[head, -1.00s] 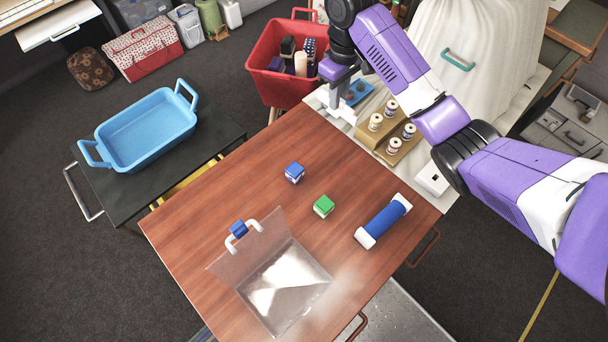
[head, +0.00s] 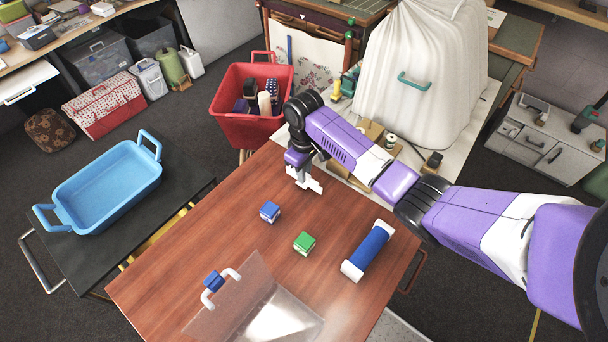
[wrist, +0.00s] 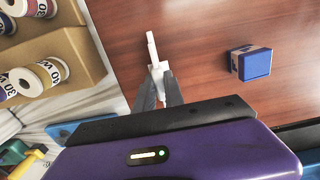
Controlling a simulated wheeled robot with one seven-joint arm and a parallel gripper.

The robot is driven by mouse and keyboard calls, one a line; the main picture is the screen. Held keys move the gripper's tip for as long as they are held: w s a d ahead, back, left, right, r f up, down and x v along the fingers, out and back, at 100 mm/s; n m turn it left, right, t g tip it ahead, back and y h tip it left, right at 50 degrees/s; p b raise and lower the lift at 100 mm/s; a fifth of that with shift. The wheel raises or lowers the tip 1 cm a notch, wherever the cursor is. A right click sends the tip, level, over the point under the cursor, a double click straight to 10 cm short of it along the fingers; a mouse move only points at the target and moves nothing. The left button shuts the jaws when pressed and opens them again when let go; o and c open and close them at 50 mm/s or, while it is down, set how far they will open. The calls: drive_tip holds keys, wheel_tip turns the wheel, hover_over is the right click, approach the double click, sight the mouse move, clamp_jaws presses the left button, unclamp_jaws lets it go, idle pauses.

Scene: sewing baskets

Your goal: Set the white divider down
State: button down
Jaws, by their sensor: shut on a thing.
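The white divider (head: 314,186) is a small thin white piece held below my gripper (head: 301,172), over the far edge area of the brown table (head: 190,265). In the wrist view my gripper (wrist: 160,88) is shut on the divider (wrist: 152,48), which shows nearly edge-on between and beyond the fingertips. The fingers hide part of it. Whether its lower edge touches the table I cannot tell.
A blue block (head: 270,212), a green block (head: 305,243) and a blue roller (head: 368,250) lie nearer. A clear open case (head: 235,305) is at the front. A red bin (head: 232,128) stands behind, and thread spools (wrist: 38,75) sit beside the gripper. Bare wood surrounds the blocks.

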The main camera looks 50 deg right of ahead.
drive_tip(key=shift+f, duration=0.65)
drive_tip(key=shift+f, duration=0.15)
drive_tip(key=c, duration=1.4)
unclamp_jaws()
drive_tip(key=shift+c, duration=0.2)
wheel_tip(320, 180, up, 12)
drive_tip(key=b, duration=0.1)
drive_tip(key=shift+r, duration=0.2)
